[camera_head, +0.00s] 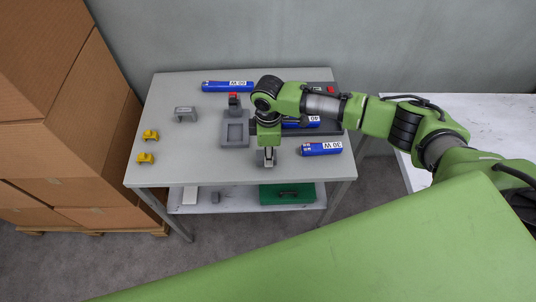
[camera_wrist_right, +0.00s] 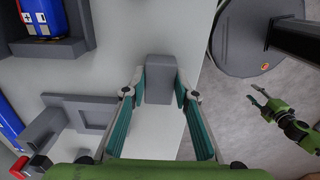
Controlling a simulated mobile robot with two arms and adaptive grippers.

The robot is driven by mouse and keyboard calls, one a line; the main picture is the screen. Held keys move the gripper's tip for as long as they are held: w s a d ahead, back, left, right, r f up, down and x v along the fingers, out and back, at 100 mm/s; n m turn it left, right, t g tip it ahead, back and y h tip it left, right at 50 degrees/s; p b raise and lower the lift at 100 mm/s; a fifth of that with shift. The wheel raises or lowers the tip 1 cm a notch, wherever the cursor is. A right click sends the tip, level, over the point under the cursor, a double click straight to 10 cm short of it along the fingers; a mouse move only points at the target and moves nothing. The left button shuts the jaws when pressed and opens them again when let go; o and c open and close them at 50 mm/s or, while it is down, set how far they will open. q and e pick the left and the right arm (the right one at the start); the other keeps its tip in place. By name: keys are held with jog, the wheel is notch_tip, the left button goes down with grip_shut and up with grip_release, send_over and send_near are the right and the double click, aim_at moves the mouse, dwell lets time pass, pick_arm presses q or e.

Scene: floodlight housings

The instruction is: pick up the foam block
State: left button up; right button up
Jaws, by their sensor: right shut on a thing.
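The grey foam block (camera_wrist_right: 160,78) is between the fingertips of my right gripper (camera_wrist_right: 160,88) in the right wrist view. The fingers are shut on it, with one pad at each side. In the head view, my right gripper (camera_head: 267,157) points down over the front part of the grey table. The block is hard to make out there behind the fingers. My left gripper (camera_wrist_right: 255,96) shows small at the right of the right wrist view, away from the table, its fingers apart and empty.
A grey fixture (camera_head: 235,143) with a red clamp stands left of the gripper. A blue 30 W cell (camera_head: 320,149) lies close on the right. Another blue cell (camera_head: 227,86) lies at the back. Yellow parts (camera_head: 145,158) and a grey bracket (camera_head: 185,114) are on the left.

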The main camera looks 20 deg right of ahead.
notch_tip(320, 180, up, 2)
jog(key=shift+r, duration=0.25)
jog(key=s+a+r+b, duration=0.3)
jog(key=s+a+r, duration=0.6)
jog(key=s+a, duration=0.1)
jog(key=shift+r, duration=0.35)
jog(key=shift+d, duration=0.1)
dwell(0.7)
